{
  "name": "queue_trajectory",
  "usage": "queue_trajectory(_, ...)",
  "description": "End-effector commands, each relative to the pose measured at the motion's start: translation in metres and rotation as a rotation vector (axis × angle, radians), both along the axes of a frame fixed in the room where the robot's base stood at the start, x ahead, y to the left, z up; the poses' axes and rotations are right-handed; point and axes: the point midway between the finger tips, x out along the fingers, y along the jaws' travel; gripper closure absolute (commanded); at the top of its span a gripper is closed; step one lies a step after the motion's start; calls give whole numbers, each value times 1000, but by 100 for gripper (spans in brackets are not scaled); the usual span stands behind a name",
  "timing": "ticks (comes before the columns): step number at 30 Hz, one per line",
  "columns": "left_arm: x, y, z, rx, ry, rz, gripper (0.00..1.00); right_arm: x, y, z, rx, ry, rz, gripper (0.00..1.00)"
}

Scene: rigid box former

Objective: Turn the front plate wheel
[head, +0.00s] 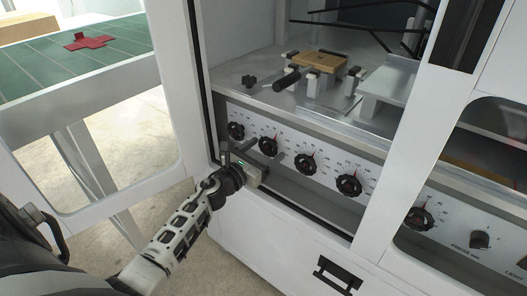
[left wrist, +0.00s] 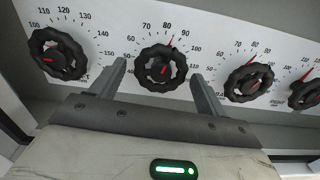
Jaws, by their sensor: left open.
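A row of black scalloped wheels with red pointers runs along the machine's white scale panel (head: 327,170). My left gripper (head: 260,153) is open in front of the panel, near the second wheel from the left (head: 268,146). In the left wrist view, one wheel (left wrist: 162,65) stands between the open fingers of my left gripper (left wrist: 158,70), with a gap on both sides. Its pointer is a little past 80. Another wheel (left wrist: 58,54) is to the left, and one (left wrist: 249,79) is to the right. I cannot read which label marks the front plate wheel. My right gripper is not in view.
White door frame posts (head: 173,75) stand left and right of the opening. A metal deck with a wooden block (head: 318,61) and clamps lies above the panel. A green table (head: 105,48) with a red cut-out (head: 88,41) is at the left.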

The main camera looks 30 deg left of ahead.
Motion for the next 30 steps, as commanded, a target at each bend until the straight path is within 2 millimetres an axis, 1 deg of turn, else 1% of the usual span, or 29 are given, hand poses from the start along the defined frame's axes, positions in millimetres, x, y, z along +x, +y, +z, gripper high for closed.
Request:
queue_trajectory(8,2,-1,0,0,0,-1,25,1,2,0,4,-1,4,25)
queue_trajectory(9,2,-1,0,0,0,-1,30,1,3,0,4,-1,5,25)
queue_trajectory(10,2,-1,0,0,0,-1,39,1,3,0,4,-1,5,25)
queue_trajectory(13,2,-1,0,0,0,-1,66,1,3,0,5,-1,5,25)
queue_trajectory(14,2,-1,0,0,0,-1,70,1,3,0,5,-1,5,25)
queue_trajectory(23,1,-1,0,-24,2,-2,69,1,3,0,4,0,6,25)
queue_trajectory(30,1,-1,0,-138,13,-2,69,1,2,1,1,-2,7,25)
